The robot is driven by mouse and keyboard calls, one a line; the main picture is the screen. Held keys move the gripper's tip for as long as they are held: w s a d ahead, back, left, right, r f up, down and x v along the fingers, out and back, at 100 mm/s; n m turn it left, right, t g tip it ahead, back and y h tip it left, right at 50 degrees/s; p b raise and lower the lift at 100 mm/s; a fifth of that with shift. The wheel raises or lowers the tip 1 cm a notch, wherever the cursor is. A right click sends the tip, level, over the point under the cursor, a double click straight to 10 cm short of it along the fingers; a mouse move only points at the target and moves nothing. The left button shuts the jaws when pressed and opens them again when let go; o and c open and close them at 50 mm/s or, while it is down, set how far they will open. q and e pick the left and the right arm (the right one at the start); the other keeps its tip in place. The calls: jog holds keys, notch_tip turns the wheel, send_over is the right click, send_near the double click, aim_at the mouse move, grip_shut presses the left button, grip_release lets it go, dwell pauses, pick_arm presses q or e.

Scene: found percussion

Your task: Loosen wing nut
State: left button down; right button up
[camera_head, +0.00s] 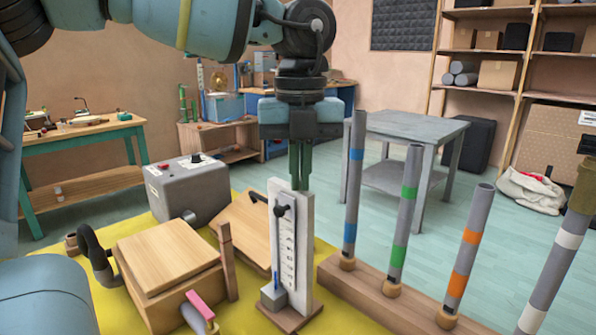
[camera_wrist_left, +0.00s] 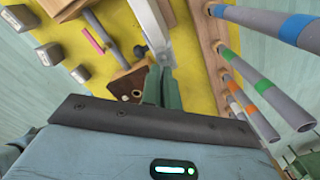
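A white upright post (camera_head: 303,245) with a marked scale stands on a small wooden base at the front centre. A dark wing-nut-like knob (camera_head: 282,210) sits on the post's front face near the top. My left gripper (camera_head: 301,185) points down just above and behind the post's top, with its green fingers together. Whether the fingertips touch the post cannot be told. In the left wrist view the fingers (camera_wrist_left: 162,72) look closed, beside the end of the white post (camera_wrist_left: 150,25). My right gripper is out of view.
Tall grey tubes with coloured bands (camera_head: 403,215) rise from a wooden rail (camera_head: 360,290) right of the post. A wooden box (camera_head: 168,260) and a grey control box (camera_head: 187,188) lie left on the yellow mat (camera_head: 240,315). A grey table (camera_head: 410,125) stands behind.

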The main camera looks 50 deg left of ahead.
pick_arm(q)
jog(key=n, duration=0.4)
jog(key=shift+w+d+r, duration=0.1)
jog(key=shift+w+d, duration=0.05)
jog(key=shift+w, duration=0.2)
jog(key=c, duration=2.1)
grip_release()
jog(key=o, duration=0.5)
